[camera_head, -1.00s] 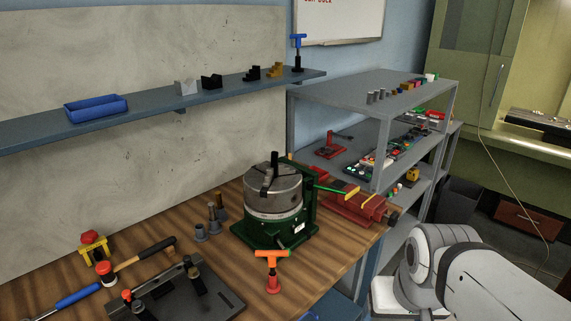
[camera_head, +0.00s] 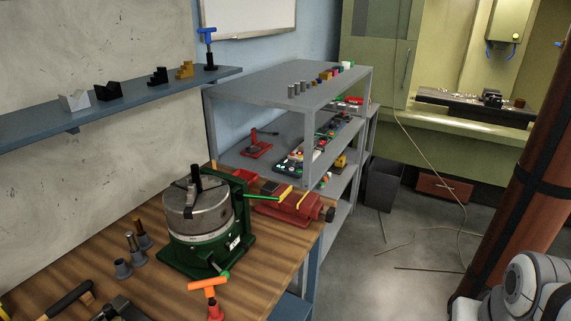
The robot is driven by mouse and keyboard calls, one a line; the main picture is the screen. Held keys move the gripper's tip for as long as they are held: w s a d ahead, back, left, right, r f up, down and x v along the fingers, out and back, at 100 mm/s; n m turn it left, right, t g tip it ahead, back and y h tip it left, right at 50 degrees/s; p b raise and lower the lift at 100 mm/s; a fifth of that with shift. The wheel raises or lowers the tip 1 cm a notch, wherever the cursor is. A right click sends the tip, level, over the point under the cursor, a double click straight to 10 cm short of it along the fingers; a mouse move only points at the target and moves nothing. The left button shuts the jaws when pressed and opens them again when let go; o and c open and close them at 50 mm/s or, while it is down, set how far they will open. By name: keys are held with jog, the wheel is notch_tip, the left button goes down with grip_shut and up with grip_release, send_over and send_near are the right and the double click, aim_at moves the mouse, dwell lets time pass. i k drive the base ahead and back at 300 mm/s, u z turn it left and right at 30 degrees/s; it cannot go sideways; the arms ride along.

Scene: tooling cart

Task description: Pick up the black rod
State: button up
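A short black upright piece (camera_head: 196,178) sticks up from the top of the grey round chuck (camera_head: 198,212) on the workbench; it may be the black rod, but I cannot tell for sure. The chuck sits on a green base (camera_head: 203,262). A thin dark rod-like piece (camera_head: 428,269) also lies on the floor at the right, its exact colour unclear. Part of my white arm shows at the lower right edge. My gripper is out of view.
An orange-handled tool (camera_head: 208,285) stands in front of the chuck, with a red vise (camera_head: 290,205) behind it. A grey shelf unit (camera_head: 345,190) holds small parts. A brown column (camera_head: 530,170) with black bands stands at right. Cables cross the open floor.

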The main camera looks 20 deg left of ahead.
aim_at(194, 169)
jog(key=z, duration=1.05)
jog(key=i, duration=1.15)
jog(key=u, duration=0.45)
jog(key=k, duration=0.1)
jog(key=u, duration=3.3)
jog(key=i, duration=1)
jog(key=u, duration=0.1)
